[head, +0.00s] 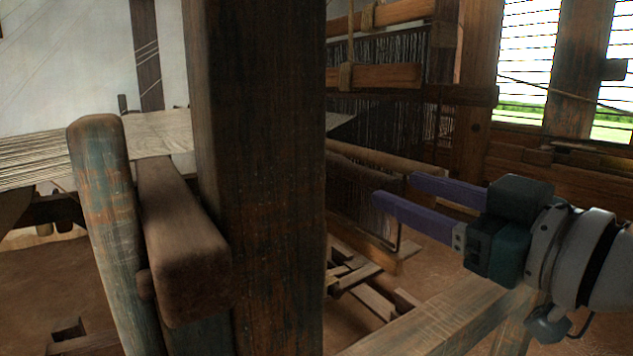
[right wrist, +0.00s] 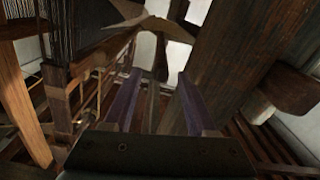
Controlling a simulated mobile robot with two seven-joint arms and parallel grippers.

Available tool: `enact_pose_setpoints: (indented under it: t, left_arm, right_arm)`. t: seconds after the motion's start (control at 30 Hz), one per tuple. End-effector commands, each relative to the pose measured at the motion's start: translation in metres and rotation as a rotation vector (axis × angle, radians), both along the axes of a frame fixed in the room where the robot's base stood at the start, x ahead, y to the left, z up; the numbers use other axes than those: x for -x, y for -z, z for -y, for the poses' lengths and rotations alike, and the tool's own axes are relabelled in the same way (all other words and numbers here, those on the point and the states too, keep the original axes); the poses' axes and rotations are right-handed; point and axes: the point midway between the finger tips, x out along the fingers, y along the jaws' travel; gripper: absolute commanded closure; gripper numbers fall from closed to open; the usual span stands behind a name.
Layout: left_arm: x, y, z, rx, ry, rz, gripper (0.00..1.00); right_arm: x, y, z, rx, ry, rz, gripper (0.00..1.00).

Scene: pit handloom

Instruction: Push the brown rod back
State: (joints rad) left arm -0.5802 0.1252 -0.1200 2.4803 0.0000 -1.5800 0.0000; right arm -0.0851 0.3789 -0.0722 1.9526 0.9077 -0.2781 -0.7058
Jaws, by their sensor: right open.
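A long brown rod (head: 365,152) shows in the head view, running from behind the dark post toward the right, below the hanging threads. Several brown bars are in view, and I cannot tell for certain that this is the rod meant. My right gripper (head: 397,188) comes in from the right with its two purple fingers apart and nothing between them. Its fingertips appear near the rod in the picture; I see no clear contact. The fingers also show in the right wrist view (right wrist: 159,75), with empty space between them. My left gripper is not in view.
A thick dark post (head: 258,180) fills the middle of the head view and hides part of the loom. Left of it are a worn upright post (head: 103,215) and a heavy brown beam (head: 185,245). A pale wooden beam (head: 440,322) lies below my right gripper.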

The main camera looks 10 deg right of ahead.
Motion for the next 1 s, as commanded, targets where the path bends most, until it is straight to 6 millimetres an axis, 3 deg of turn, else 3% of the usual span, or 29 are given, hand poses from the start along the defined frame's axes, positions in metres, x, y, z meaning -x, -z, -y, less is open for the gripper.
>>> enact_pose_setpoints:
  t: [0.1,0.3,0.7,1.0]
  left_arm:
    - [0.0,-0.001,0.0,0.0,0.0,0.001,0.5]
    - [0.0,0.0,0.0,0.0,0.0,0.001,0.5]
    - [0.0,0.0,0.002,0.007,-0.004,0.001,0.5]
    - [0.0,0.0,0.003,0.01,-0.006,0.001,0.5]
  right_arm:
    - [-0.021,-0.001,-0.008,-0.003,0.0,0.001,0.43]
    - [-0.045,0.0,-0.017,-0.002,-0.002,-0.001,0.43]
    - [-0.052,0.001,-0.02,0.0,-0.003,-0.003,0.43]
    - [-0.052,0.001,-0.02,0.0,-0.003,-0.003,0.77]
